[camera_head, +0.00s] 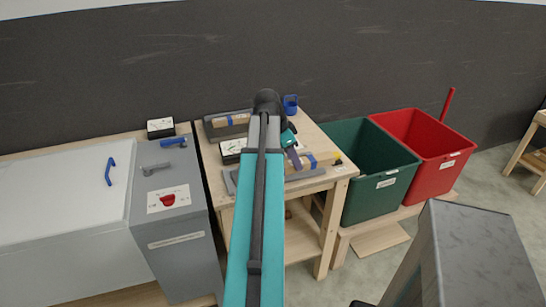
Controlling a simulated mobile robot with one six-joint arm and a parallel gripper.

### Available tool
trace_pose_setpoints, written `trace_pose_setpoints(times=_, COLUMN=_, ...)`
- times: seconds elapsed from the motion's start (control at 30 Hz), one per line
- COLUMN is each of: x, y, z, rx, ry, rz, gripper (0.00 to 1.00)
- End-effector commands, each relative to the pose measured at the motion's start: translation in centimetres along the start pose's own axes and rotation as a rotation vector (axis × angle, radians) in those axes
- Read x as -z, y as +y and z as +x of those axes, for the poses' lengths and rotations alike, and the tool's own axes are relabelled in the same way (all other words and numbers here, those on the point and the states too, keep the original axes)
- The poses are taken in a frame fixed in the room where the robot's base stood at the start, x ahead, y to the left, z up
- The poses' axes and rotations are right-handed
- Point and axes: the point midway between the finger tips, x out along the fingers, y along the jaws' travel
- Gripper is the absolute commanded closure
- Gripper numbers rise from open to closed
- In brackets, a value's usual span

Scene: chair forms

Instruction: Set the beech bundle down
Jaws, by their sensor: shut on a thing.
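A pale wood bundle with a blue band (305,162) is at the front of the wooden table, over or on a grey tray (302,174). I take it to be the beech bundle. My gripper (297,162) reaches down to this bundle and is shut on it. The arm hides its left part, and I cannot tell whether its underside touches the tray. A similar banded bundle (231,120) lies on a dark tray (214,134) at the back left of the table.
A black-and-white labelled box (232,147) and a blue cup (291,103) stand on the table (318,130). Green (365,160) and red (425,145) bins stand right. A grey block (470,250) fills the lower right.

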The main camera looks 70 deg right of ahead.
Motion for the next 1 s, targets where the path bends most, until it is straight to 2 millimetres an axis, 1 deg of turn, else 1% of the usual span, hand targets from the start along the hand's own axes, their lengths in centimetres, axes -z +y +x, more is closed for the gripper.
trace_pose_setpoints(times=0.03, x=-0.3, y=-1.1, z=-0.3, rx=0.0, ry=0.001, rz=-0.003, gripper=1.0)
trace_pose_setpoints(times=0.1, x=-1.0, y=-2.1, z=-0.5, rx=0.0, ry=0.001, rz=-0.002, gripper=1.0)
trace_pose_setpoints(times=0.3, x=-2.8, y=-5.1, z=-0.9, rx=0.0, ry=0.001, rz=-0.002, gripper=1.0)
trace_pose_setpoints(times=0.43, x=-3.7, y=-6.5, z=-1.1, rx=0.0, ry=0.001, rz=-0.002, gripper=1.0)
trace_pose_setpoints(times=0.57, x=-4.2, y=-7.2, z=-1.0, rx=0.0, ry=0.001, rz=0.0, gripper=1.0)
trace_pose_setpoints(times=0.87, x=-4.3, y=-7.2, z=-1.0, rx=0.0, ry=0.001, rz=0.001, gripper=1.0)
trace_pose_setpoints(times=1.0, x=-4.4, y=-7.5, z=-1.1, rx=0.0, ry=0.001, rz=0.0, gripper=1.0)
